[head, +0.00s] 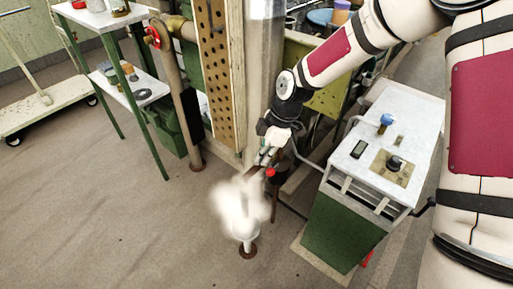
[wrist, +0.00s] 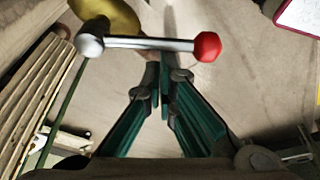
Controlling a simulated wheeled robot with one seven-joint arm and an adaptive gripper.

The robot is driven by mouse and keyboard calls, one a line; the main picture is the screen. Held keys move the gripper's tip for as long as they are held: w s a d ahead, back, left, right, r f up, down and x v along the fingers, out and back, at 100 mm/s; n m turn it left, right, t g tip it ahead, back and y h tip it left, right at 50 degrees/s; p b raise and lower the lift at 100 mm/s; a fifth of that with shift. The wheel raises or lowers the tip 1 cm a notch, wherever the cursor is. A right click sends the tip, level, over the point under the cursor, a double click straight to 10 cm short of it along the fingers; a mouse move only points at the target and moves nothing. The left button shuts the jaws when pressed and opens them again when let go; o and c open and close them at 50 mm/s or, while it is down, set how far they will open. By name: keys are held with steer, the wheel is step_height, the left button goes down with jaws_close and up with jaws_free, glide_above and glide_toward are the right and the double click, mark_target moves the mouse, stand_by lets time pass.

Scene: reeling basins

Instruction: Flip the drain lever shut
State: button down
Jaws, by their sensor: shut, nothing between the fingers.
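The drain lever (wrist: 150,44) is a metal rod with a red knob (wrist: 207,46) at its right end and a round silver hub (wrist: 91,42) at its left in the wrist view. It lies crosswise in the picture, just ahead of my fingertips. My gripper (wrist: 164,80) has its green fingers together with nothing between them. I cannot tell whether the tips touch the rod. In the head view my gripper (head: 265,158) points down beside the wooden post, with the red knob (head: 270,172) just below it. The lever's rod is hard to make out there.
A white cloud (head: 240,205), like steam, hangs left of the knob over a pipe on a round floor base (head: 248,251). A control cabinet (head: 345,225) stands close on the right. A perforated board (head: 213,60) and red-handled valve (head: 152,37) are behind.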

steer(key=d+n+p, duration=0.1)
steer(key=n, duration=0.1)
steer(key=d+n+g+p, duration=0.1)
steer(key=d+n+p, duration=0.1)
steer(key=n, duration=0.1)
steer(key=d+n+g+h+p, duration=0.1)
steer(key=n, duration=0.1)
steer(key=shift+w+d, duration=0.3)
stand_by(0.3)
stand_by(0.4)
